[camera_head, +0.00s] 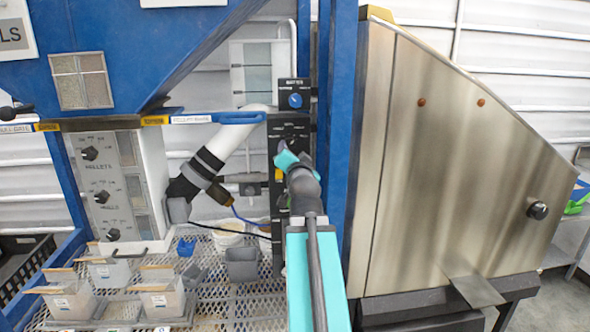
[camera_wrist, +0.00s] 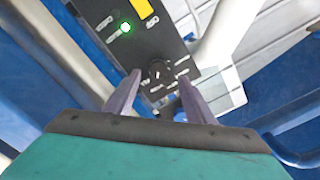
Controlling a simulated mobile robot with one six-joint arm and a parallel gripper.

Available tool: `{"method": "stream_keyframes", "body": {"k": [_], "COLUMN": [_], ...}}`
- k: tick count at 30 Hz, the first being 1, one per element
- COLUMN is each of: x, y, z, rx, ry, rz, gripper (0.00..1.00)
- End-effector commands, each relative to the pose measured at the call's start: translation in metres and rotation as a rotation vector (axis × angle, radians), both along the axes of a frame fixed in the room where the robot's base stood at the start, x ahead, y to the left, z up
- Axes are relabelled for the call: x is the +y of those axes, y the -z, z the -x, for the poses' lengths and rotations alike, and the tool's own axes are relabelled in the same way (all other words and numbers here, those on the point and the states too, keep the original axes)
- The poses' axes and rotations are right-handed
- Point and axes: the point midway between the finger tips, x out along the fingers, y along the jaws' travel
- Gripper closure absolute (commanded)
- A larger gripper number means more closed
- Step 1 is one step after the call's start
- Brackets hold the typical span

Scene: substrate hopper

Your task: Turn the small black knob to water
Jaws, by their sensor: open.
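A small black knob (camera_wrist: 158,71) sits on a dark control panel (camera_wrist: 105,22) in the wrist view, with small white labels around it that are too small to read. My gripper (camera_wrist: 159,77) is open, with one finger on each side of the knob in that picture. I cannot tell whether the fingers touch the knob. In the head view, my gripper (camera_head: 285,157) is in front of the dark panel (camera_head: 289,128), and the small knob cannot be made out there.
A lit green button (camera_wrist: 125,27) and a yellow label (camera_wrist: 142,7) are on the same panel. A blue knob (camera_head: 295,100) is above it. A white pipe (camera_head: 236,130) stands left, a blue post (camera_head: 340,110) and steel hopper (camera_head: 440,160) right. Trays (camera_head: 113,271) stand lower left.

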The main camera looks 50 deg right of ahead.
Motion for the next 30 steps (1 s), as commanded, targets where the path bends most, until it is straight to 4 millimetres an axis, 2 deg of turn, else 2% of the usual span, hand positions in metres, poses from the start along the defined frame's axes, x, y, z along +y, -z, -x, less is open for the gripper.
{"method": "stream_keyframes", "body": {"k": [20,30], "x": [0.008,0.022], "y": [0.004,0.004], "z": [0.012,0.029], "rx": [-0.001,-0.002], "ry": [0.007,0.008], "rz": [0.000,0.001], "gripper": [0.51,0.51]}}
